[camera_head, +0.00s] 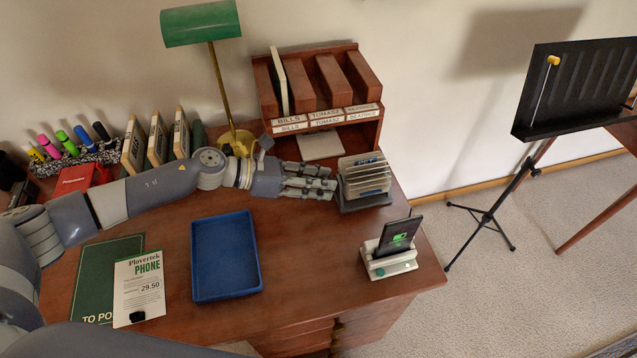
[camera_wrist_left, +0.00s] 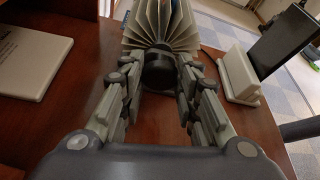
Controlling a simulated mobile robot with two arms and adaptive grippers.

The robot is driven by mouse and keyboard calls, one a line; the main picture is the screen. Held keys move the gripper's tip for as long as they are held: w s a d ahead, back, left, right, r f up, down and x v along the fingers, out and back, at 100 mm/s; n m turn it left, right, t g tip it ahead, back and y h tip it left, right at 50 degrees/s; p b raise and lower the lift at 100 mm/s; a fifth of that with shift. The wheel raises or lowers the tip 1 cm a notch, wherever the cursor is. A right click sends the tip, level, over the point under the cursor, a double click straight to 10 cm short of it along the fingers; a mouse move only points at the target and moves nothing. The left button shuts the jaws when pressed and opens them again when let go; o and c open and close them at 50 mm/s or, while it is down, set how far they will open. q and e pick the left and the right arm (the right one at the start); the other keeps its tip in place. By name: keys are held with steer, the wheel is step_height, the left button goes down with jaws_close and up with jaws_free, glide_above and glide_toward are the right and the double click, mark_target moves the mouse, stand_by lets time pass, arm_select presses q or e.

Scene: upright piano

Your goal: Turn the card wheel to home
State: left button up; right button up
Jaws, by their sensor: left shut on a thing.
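The card wheel (camera_head: 364,177), a fan of pale cards on a dark base, stands at the right of the desk, behind the phone stand. In the left wrist view its cards (camera_wrist_left: 160,22) spread out beyond a round dark knob (camera_wrist_left: 159,70) on its near side. My left gripper (camera_head: 331,186) reaches in from the left, beside the wheel. In the left wrist view its fingers lie on both sides of the knob, shut on it. The fingers hide part of the knob's sides. My right gripper is out of view.
A phone on a white stand (camera_head: 389,263) is near the desk's right front edge. A blue tray (camera_head: 226,257) lies in front of my left arm. A wooden sorter (camera_head: 320,90) and a green lamp (camera_head: 201,23) stand behind. Bare desk lies between tray and phone stand.

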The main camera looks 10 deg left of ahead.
arm_select(q)
steer(key=shift+n+g, duration=0.3)
steer(key=shift+n, duration=0.2)
steer(key=o, duration=1.1)
steer(key=v, duration=1.2)
steer(key=shift+a+f, duration=0.1)
steer(key=shift+f, duration=0.15)
steer(key=shift+c, duration=0.2)
